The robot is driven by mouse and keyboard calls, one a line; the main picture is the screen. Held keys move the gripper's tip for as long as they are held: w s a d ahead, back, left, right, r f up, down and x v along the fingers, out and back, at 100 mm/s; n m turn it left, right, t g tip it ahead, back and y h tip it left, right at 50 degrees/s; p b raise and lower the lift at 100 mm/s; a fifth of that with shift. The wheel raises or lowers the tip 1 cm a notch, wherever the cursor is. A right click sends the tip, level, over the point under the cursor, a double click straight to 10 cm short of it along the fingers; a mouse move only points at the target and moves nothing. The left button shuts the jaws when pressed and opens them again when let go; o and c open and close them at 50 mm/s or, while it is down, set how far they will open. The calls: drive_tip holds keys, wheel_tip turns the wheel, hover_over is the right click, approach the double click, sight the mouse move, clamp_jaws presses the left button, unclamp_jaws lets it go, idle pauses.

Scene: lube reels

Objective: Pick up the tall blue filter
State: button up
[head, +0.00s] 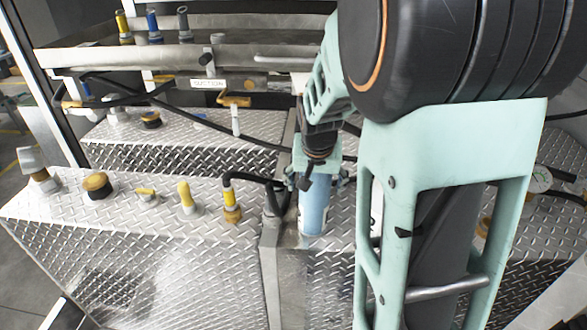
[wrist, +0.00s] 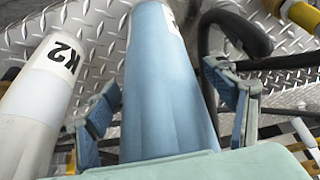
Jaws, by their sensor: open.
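The tall blue filter (head: 313,212) stands upright on the diamond-plate deck in the head view, its upper part hidden by my gripper (head: 318,174). In the wrist view the blue filter (wrist: 165,75) fills the middle, with a white label at its far end. My gripper (wrist: 165,105) is open, with one finger on each side of the blue filter. A gap shows beside the left finger; the right finger is close, and I cannot tell if it touches.
A black hose (wrist: 215,35) runs close on the right. Yellow fittings (head: 186,196) stand on the metal deck (head: 150,260). A rail marked SUCTION (head: 207,84) crosses behind.

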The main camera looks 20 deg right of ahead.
drive_tip(key=shift+w+d+f, duration=0.1)
drive_tip(key=shift+w+f, duration=0.05)
drive_tip(key=shift+f, duration=0.3)
drive_tip(key=c, duration=1.5)
drive_tip(key=shift+r, duration=0.1)
drive_tip(key=shift+c, duration=0.8)
